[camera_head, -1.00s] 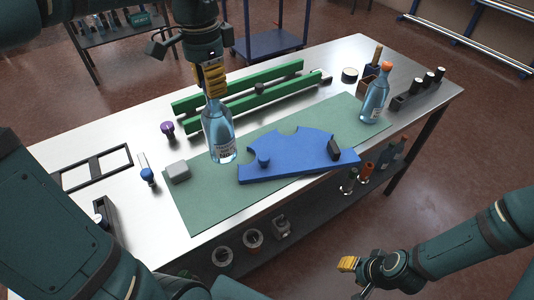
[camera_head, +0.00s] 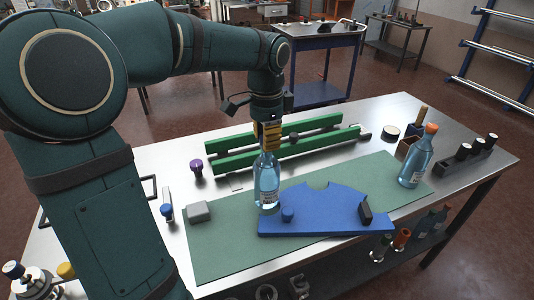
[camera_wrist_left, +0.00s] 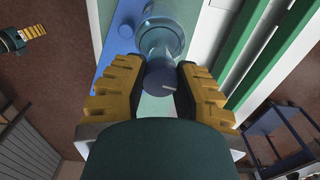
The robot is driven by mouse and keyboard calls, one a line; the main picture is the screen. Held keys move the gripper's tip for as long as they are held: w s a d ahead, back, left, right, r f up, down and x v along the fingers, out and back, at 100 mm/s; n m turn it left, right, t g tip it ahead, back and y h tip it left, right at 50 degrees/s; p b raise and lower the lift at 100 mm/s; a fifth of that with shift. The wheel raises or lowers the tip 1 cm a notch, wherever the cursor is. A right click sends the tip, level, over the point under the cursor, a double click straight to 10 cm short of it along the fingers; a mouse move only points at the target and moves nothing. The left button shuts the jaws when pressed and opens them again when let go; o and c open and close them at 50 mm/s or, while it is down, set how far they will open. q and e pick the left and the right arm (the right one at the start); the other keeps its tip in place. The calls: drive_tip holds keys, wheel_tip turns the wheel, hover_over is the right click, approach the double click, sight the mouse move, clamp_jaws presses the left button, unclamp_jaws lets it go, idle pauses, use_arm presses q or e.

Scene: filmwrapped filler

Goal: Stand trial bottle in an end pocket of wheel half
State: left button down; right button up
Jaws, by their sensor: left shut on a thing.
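My left gripper (camera_head: 268,140) is shut on the neck of the trial bottle (camera_head: 267,185), a clear bluish bottle with a pale label, held upright. In the left wrist view the yellow fingers press both sides of its cap (camera_wrist_left: 160,77). The blue wheel half (camera_head: 330,208) lies on the green mat (camera_head: 215,245), with a scalloped far edge. The bottle's base is at the left end of the wheel half, overlapping its edge; I cannot tell whether it touches down in the pocket. My right gripper (camera_wrist_left: 34,32) shows small in the left wrist view, its opening unclear.
An orange-capped bottle (camera_head: 417,160) stands right. Green rails (camera_head: 270,153) lie behind the held bottle. A grey block (camera_head: 198,212) sits at left. The mat's front is clear.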

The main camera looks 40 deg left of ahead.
sight(267, 173)
use_arm(q)
wheel_tip(267, 173, down, 3)
drive_tip(key=shift+f+b, duration=0.2)
drive_tip(key=shift+b, duration=0.25)
drive_tip(key=c, duration=1.1)
unclamp_jaws()
drive_tip(key=shift+f, duration=0.15)
drive_tip(key=shift+c, duration=0.2)
drive_tip(key=o, duration=0.3)
drive_tip(key=shift+o, duration=0.2)
